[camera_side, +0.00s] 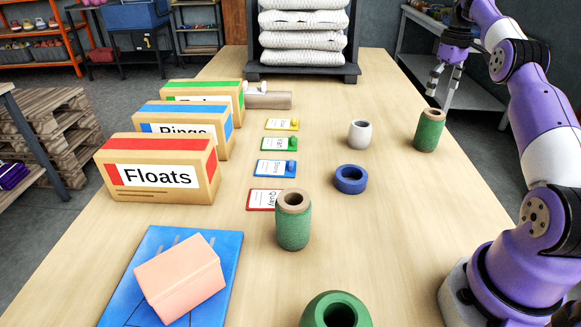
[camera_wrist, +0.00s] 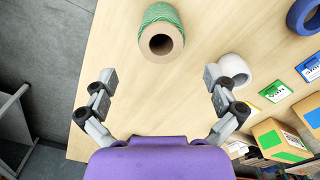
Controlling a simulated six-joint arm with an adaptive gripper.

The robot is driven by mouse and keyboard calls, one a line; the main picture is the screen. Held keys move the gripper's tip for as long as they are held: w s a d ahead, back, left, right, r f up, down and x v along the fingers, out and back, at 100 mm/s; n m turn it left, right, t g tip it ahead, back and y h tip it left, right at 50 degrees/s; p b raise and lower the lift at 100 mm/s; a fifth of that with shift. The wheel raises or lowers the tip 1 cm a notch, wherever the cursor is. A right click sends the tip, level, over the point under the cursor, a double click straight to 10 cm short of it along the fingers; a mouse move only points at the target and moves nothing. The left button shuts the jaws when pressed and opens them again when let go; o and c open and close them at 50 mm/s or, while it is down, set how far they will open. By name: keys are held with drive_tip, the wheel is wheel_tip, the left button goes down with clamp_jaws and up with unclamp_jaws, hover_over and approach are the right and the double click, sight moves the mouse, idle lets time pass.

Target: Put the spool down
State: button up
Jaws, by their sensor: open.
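A green twine spool (camera_side: 430,132) with a tan core stands upright on the table near its right edge. It also shows in the wrist view (camera_wrist: 162,14), at the top centre, with its hollow core end visible. My gripper (camera_side: 442,96) is beside and above this spool, toward the far right edge. In the wrist view its two fingers (camera_wrist: 160,82) are spread wide with nothing between them, and the spool lies beyond the fingertips, apart from them. A second green spool (camera_side: 293,228) stands upright near the table's middle.
A white cup-like float (camera_side: 360,135) and a blue ring (camera_side: 350,180) lie left of the spool. Labelled cards (camera_side: 276,168) and boxes (camera_side: 160,168) line the left. A pink block (camera_side: 180,278) rests on a blue board (camera_side: 118,298). A green hollow piece (camera_side: 337,312) is in front.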

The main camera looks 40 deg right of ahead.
drive_tip(key=shift+w+a+r, duration=0.1)
drive_tip(key=shift+a+r, duration=0.1)
drive_tip(key=shift+r, duration=0.25)
drive_tip(key=w+a+r+n+t+h, duration=0.15)
drive_tip(key=a+r, duration=0.25)
drive_tip(key=a, duration=0.4)
drive_tip(key=w+a+r+m+t, duration=0.1)
drive_tip(key=w+a+r, duration=0.1)
drive_tip(key=a+r, duration=0.5)
drive_tip(key=s+a+f+n+t, duration=0.1)
drive_tip(key=s+a+f, duration=0.3)
drive_tip(key=a, duration=0.5)
drive_tip(key=s+a+f+t+y, duration=0.1)
drive_tip(key=s+a+f+t, duration=0.1)
drive_tip(key=s+a+f, duration=0.3)
drive_tip(key=s+a, duration=0.3)
drive_tip(key=a, duration=0.2)
drive_tip(key=shift+s+a+n, duration=0.15)
drive_tip(key=shift+a+n, duration=0.05)
drive_tip(key=shift+n, duration=0.15)
